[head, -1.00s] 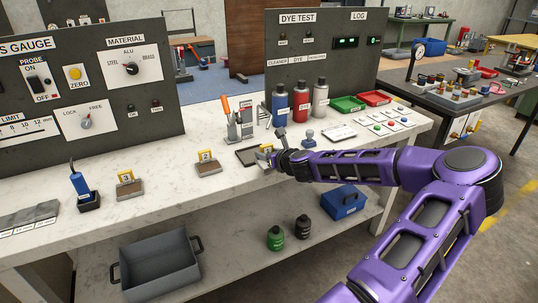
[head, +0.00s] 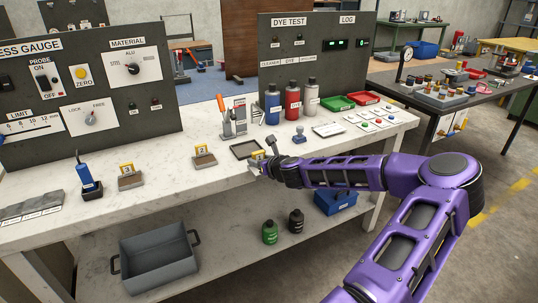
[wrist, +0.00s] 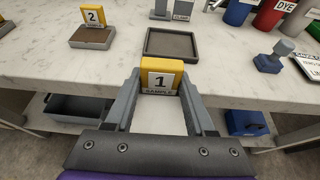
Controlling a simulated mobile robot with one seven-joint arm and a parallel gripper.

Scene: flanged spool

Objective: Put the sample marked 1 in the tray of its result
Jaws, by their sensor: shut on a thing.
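The sample marked 1 (wrist: 161,78) has a yellow tag block facing the wrist camera, with a pale plate below it between the fingers. My gripper (wrist: 160,100) is shut on it, one grey finger on each side. In the head view my gripper (head: 258,165) is at the bench's front edge, just in front of an empty dark tray (head: 246,149); the sample is mostly hidden there. A green tray (head: 337,103) and a red tray (head: 363,97) stand at the back right, beyond the dye bottles.
Sample 2 (head: 204,158) and sample 3 (head: 130,178) sit left on the bench. Blue, red and grey bottles (head: 292,99) stand behind. A stamp-like blue knob (head: 299,136) and a white card (head: 328,130) lie right of the dark tray. A grey bin (head: 158,262) is below.

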